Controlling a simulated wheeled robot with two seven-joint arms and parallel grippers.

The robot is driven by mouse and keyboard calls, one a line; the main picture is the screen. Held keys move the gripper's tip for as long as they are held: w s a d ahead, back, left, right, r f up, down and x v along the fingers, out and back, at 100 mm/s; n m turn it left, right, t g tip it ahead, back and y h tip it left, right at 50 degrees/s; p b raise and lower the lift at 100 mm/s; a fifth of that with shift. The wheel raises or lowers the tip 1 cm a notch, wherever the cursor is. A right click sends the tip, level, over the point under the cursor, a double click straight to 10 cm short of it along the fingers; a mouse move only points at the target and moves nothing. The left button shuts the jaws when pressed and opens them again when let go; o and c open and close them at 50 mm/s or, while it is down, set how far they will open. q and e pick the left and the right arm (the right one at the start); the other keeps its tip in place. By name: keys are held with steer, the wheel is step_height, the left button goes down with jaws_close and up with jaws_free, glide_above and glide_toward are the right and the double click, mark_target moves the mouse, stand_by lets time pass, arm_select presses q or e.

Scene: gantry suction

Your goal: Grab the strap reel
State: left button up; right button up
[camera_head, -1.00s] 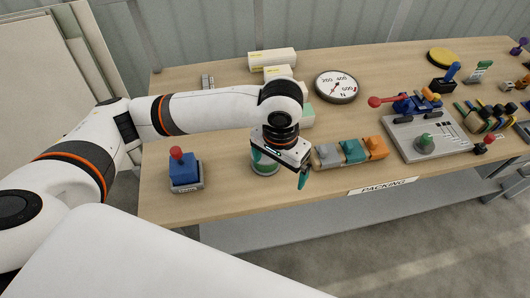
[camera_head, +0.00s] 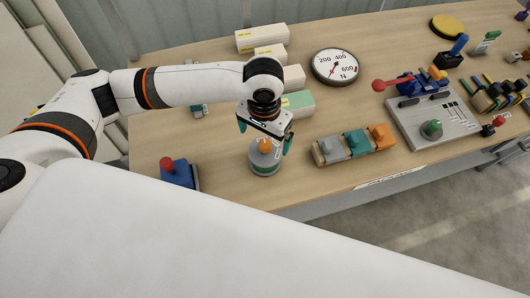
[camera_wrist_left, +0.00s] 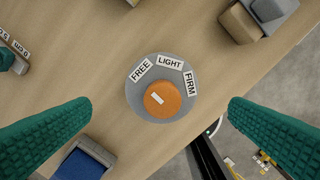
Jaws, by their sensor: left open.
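No label in view reads strap reel, so I cannot tell for certain which thing it is. A round grey drum (camera_head: 265,168) with an orange knob (camera_head: 264,145) stands upright near the table's front edge. In the left wrist view the drum (camera_wrist_left: 135,96) shows from above with labels FREE, LIGHT and FIRM, and its knob (camera_wrist_left: 162,99) lies between my fingers. My left gripper (camera_head: 265,133) is open above the drum, with green fingers apart on either side and nothing held. My right gripper is not in view.
A rack with grey, teal and orange blocks (camera_head: 352,146) stands to the drum's right, a blue block with a red knob (camera_head: 178,172) to its left. Pale boxes (camera_head: 262,38) and a round gauge (camera_head: 335,67) sit behind. A grey panel with levers (camera_head: 428,118) is farther right.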

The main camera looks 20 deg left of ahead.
mark_target(265, 149)
arm_select(q)
step_height(265, 149, down, 2)
steer(key=shift+w+f, duration=0.15)
steer(key=shift+d+f+p, duration=0.15)
steer(key=shift+f+p, duration=0.5)
steer(key=shift+f, duration=1.65)
steer(key=shift+r, duration=0.1)
steer(key=c, duration=1.4)
